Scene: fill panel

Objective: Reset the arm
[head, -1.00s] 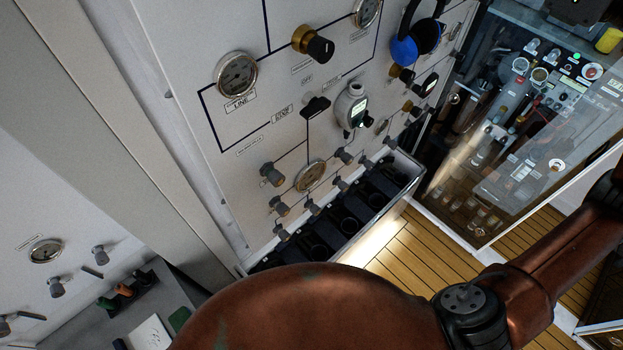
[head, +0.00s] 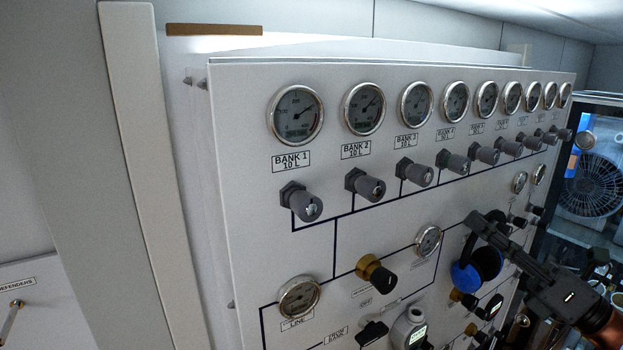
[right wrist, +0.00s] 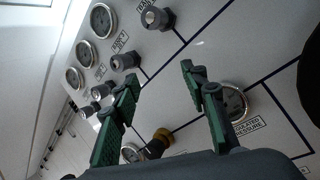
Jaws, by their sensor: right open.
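My right gripper (head: 484,226) is at the right of the head view, in front of the fill panel (head: 235,180). In the right wrist view the right gripper (right wrist: 160,85) shows two green-padded fingers spread wide with nothing between them. Past the fingers are the panel face, a brass-and-black knob (right wrist: 157,143) and a regulated-pressure gauge (right wrist: 234,102). In the head view, blue-and-black ear defenders (head: 465,275) hang on the panel just below the gripper and are partly hidden by it. I cannot tell whether they touch. My left gripper is not in view.
A row of bank gauges (head: 296,114) runs along the panel top, with grey knobs (head: 300,202) sticking out below. A line gauge (head: 299,297) and a brass-and-black regulator knob (head: 376,274) sit lower. A fan (head: 592,186) is behind the panel's right end.

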